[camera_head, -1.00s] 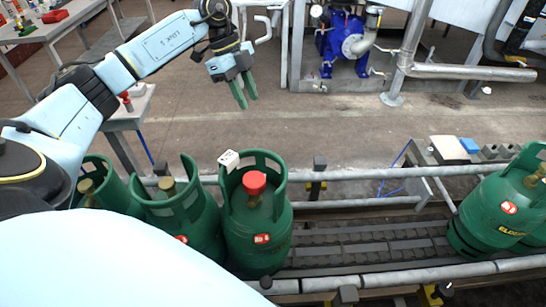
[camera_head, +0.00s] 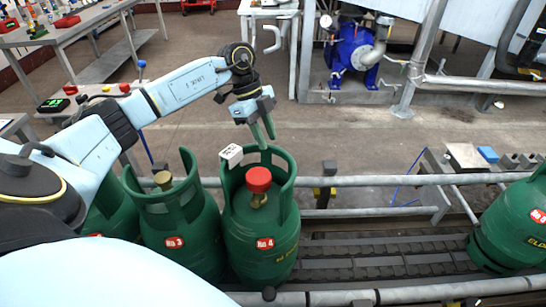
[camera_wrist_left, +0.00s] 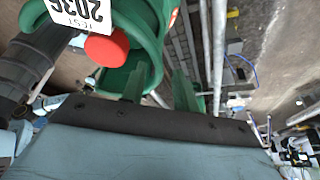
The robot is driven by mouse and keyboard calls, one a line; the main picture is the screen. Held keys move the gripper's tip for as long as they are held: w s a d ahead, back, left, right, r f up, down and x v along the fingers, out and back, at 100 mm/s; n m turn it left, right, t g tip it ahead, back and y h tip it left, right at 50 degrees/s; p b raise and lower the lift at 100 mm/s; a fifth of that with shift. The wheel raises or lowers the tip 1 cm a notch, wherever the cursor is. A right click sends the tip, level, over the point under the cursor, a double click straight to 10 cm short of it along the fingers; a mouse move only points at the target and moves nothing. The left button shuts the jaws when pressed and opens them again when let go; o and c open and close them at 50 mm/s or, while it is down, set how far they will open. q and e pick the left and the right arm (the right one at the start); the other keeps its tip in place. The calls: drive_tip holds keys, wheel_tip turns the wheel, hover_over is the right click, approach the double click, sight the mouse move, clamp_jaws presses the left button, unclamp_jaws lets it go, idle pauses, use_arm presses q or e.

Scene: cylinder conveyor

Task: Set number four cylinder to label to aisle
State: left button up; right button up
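A green gas cylinder with a red cap (camera_head: 274,222) stands upright on the conveyor. Its red label seems to read No 4. A white tag (camera_head: 231,155) sits at its collar's rim; in the left wrist view the tag (camera_wrist_left: 80,12) reads "TEST" and a number, upside down. My left gripper (camera_head: 266,136) is just behind and above the far side of that collar. In the left wrist view its two green fingers (camera_wrist_left: 160,80) are apart with the collar close by; I see no hold on it. My right gripper is not in view.
A No 3 cylinder (camera_head: 180,225) stands close on the left, with another green cylinder (camera_head: 108,215) partly hidden behind my body. A further cylinder (camera_head: 510,225) stands at the far right. Bare rollers (camera_head: 380,255) lie between, bordered by metal rails (camera_head: 400,182).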

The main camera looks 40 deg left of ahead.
sight(269, 144)
use_arm(q)
drive_tip(key=b+x, duration=0.1)
drive_tip(key=x, duration=0.3)
drive_tip(key=shift+d+f, duration=0.1)
drive_tip(key=shift+f, duration=0.2)
drive_tip(key=shift+w+d+f, duration=0.1)
drive_tip(key=shift+d+f, duration=0.15)
drive_tip(key=shift+f, duration=0.35)
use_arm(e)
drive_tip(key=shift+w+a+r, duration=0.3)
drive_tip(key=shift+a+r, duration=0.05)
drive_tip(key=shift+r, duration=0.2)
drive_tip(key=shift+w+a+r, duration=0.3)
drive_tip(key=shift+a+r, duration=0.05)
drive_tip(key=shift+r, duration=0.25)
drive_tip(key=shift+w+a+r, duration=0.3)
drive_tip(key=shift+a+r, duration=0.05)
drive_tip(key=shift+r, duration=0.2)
use_arm(q)
clamp_jaws()
